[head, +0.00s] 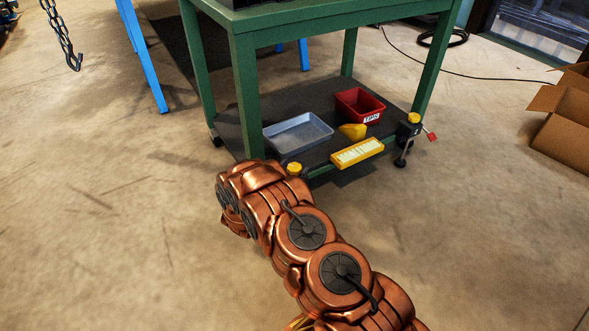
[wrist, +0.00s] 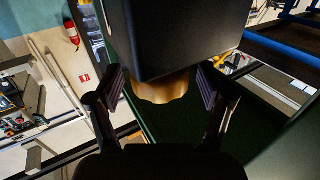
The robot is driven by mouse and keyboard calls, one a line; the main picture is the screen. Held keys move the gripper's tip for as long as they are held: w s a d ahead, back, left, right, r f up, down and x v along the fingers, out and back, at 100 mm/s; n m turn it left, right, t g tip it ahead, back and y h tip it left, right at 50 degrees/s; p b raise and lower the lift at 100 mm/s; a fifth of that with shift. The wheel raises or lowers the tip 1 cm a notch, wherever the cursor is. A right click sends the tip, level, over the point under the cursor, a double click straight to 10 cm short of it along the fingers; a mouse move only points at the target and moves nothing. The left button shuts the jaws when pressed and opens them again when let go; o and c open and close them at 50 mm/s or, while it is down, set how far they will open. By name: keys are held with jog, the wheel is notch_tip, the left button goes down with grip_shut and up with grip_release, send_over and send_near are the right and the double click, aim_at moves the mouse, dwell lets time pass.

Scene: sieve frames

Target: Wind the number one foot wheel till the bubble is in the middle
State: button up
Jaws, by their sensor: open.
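In the wrist view, a brass foot wheel (wrist: 163,88) with a scalloped edge shows under a large black box-shaped body (wrist: 175,35). My gripper (wrist: 160,84) is open, with one dark ribbed finger on each side of the wheel. A gap shows between the wheel and each finger. No number can be read on the wheel. The bubble is not in view. In the head view, my copper arm reaches toward the green table (head: 300,20), and my gripper cannot be made out there.
The table's low shelf (head: 240,110) holds a grey tray (head: 298,131), a red bin (head: 360,105) and a small yellow object (head: 352,131). A yellow lettered block (head: 357,152) is at its front edge. Cardboard boxes (head: 565,110) stand at right.

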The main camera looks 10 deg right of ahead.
jog(key=shift+c, duration=0.3)
jog(key=c, duration=1.1)
jog(key=shift+r+p, duration=0.1)
jog(key=shift+p, duration=0.25)
